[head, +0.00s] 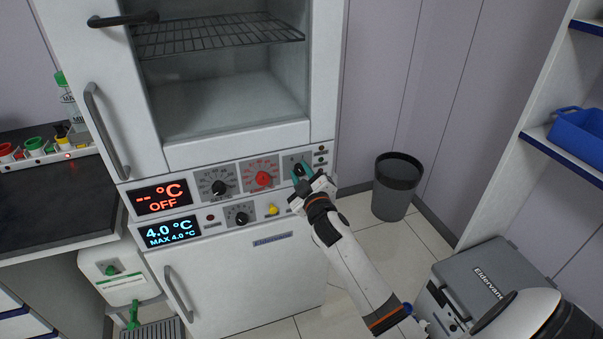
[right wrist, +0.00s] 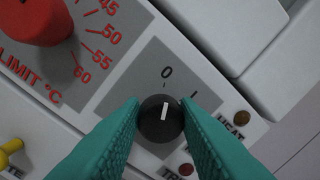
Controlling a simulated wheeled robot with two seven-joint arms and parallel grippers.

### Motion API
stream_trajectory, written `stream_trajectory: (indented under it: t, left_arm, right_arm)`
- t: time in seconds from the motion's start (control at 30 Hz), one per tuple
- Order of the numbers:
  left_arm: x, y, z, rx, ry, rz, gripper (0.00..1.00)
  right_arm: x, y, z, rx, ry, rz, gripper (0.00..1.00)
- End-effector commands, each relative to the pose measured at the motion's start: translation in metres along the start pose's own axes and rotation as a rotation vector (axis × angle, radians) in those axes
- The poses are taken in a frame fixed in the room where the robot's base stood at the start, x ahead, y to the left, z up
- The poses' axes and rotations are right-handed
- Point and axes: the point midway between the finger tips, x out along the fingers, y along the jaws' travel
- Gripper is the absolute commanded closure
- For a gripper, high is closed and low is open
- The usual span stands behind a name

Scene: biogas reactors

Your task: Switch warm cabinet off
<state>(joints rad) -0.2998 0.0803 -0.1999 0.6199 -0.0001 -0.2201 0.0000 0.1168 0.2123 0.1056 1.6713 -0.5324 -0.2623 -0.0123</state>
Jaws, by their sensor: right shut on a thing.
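The warm cabinet (head: 235,155) is the upper part of a white unit, with a glass-fronted chamber and a wire shelf. Its red display (head: 162,198) reads "-- °C OFF". My right gripper (head: 302,172) is at the right end of its control panel. In the right wrist view its teal fingers are shut on a black rotary switch (right wrist: 161,120) marked 0 and I. The white pointer line on the knob points up, nearly at the 0. The indicator lamps beside the switch (right wrist: 241,117) look dark. My left gripper is not in view.
A red limit knob (head: 263,179) and a black dial (head: 218,187) sit left of the switch. Below are a blue display (head: 170,232) reading 4.0 °C and a yellow knob (head: 273,209). A dark bin (head: 397,187) and a grey box (head: 490,285) stand on the floor at right.

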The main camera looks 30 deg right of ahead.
Motion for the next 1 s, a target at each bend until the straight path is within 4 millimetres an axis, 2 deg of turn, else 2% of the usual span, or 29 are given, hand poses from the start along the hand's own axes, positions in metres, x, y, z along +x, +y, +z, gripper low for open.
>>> stream_trajectory:
  t: [0.47, 0.5, 0.6, 0.87, 1.0]
  left_arm:
    - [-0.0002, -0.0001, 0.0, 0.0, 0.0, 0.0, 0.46]
    - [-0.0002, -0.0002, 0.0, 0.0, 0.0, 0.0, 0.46]
    - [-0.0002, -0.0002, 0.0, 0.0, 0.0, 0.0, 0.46]
    - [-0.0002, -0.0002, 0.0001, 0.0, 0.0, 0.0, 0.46]
    - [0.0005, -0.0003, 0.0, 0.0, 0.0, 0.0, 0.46]
  right_arm:
    - [-0.0001, 0.0002, -0.0005, -0.015, 0.0, 0.0, 0.94]
    - [-0.0001, 0.0002, -0.0005, -0.015, 0.0, 0.0, 0.67]
    - [-0.0001, 0.0001, -0.0005, -0.014, 0.0, 0.0, 0.5]
    - [-0.0003, 0.0001, -0.0002, -0.013, 0.0, 0.0, 0.5]
    - [-0.0083, 0.0006, -0.0004, -0.012, -0.001, 0.0, 0.5]
